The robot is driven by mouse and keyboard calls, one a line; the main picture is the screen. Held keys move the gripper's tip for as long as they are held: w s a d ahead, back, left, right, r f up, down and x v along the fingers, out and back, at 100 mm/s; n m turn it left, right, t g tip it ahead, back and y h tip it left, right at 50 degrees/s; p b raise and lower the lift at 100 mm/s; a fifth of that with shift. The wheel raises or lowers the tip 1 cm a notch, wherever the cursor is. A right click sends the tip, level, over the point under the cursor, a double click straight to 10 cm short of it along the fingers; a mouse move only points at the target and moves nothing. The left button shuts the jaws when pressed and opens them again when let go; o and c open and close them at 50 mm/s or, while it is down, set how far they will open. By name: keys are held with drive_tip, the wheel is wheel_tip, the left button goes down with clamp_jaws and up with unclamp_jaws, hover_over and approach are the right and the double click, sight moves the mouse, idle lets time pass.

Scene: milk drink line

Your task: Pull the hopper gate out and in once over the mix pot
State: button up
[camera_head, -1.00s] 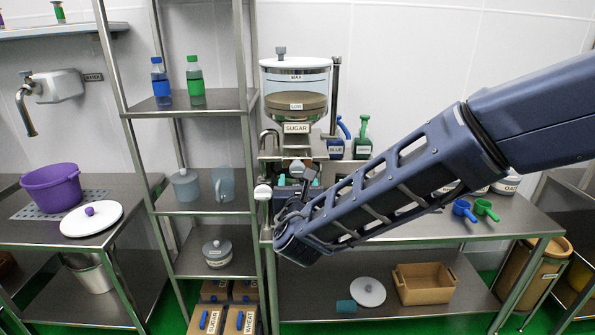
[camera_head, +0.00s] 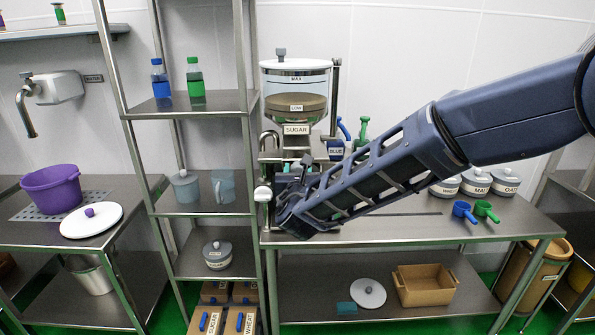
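The sugar hopper (camera_head: 296,84) is a clear round vessel with a white rim and brown contents near a LOW label. It stands upright at the back of the middle table, above a SUGAR label (camera_head: 296,129). My arm reaches in from the right, and its wrist lies in front of the space below the hopper. My gripper (camera_head: 290,180) is small and partly hidden there; I cannot tell if its fingers are open or touching anything. The hopper gate is not clearly distinguishable behind my wrist. No mix pot can be made out below the hopper; my arm covers that area.
A white knob (camera_head: 263,193) stands at the table's left edge, close to my wrist. A steel shelf rack (camera_head: 205,206) is just left. Blue and green scoops (camera_head: 485,211) and several lidded canisters (camera_head: 476,181) are at the right. The table front (camera_head: 400,236) is clear.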

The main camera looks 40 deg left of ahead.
sight(297, 159)
clamp_jaws()
drive_tip(key=x, duration=0.6)
drive_tip(key=shift+w+a, duration=0.25)
drive_tip(key=shift+w, duration=0.05)
drive_tip(key=shift+w+a, duration=0.25)
drive_tip(key=o, duration=0.6)
unclamp_jaws()
drive_tip(key=v, duration=1)
drive_tip(key=shift+s+d, duration=0.3)
